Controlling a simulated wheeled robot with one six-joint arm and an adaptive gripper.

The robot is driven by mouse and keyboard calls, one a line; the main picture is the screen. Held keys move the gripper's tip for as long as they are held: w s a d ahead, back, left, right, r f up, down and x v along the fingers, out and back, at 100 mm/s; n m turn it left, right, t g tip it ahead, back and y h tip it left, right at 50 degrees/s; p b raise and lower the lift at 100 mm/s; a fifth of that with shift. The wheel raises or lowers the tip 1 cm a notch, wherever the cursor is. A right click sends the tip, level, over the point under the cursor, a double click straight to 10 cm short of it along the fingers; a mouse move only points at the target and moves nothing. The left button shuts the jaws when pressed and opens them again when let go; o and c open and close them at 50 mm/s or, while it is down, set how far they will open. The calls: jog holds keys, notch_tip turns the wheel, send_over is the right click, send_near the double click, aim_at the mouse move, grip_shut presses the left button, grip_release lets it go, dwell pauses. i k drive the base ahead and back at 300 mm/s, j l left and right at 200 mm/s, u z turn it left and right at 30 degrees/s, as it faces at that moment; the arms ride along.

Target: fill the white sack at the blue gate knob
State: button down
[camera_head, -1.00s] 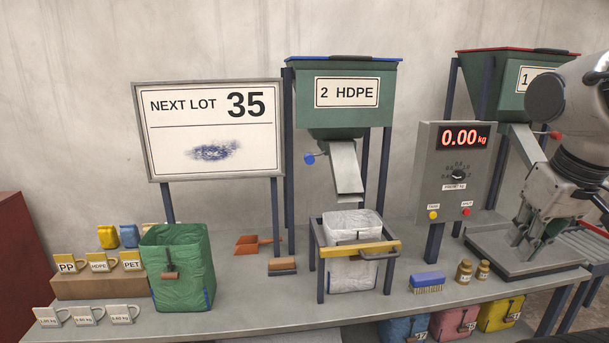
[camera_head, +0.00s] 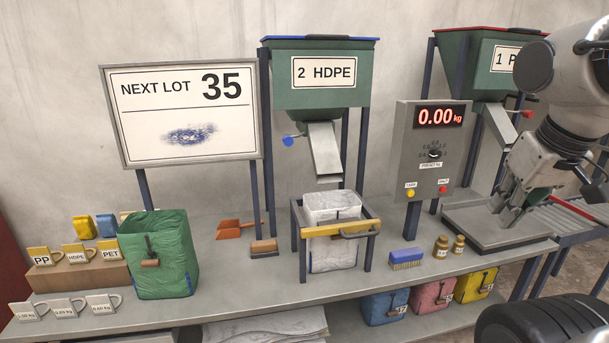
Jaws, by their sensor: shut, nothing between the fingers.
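The white sack (camera_head: 333,208) stands upright in a dark frame with a yellow front bar (camera_head: 341,229) under the hopper marked 2 HDPE (camera_head: 322,90). Its top is below the metal chute (camera_head: 326,150), and its fill cannot be seen. The blue gate knob (camera_head: 288,141) is at the left of the chute's upper end. My gripper (camera_head: 515,203) is shut and empty at the right, above or in front of the scale platform (camera_head: 495,231), well away from the knob and sack. The scale display (camera_head: 440,117) reads 0.00 kg.
A board (camera_head: 182,116) reads NEXT LOT 35. Hopper 1 (camera_head: 484,65) has a red knob (camera_head: 527,114).

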aim_at(287, 140)
jog(key=i+l+u, duration=0.1)
jog(key=l, duration=0.25)
jog(key=i+l+u, duration=0.15)
jog(key=i+l, duration=0.2)
jog(key=i+l+u, duration=0.1)
jog(key=l, duration=0.3)
jog(key=i, duration=0.1)
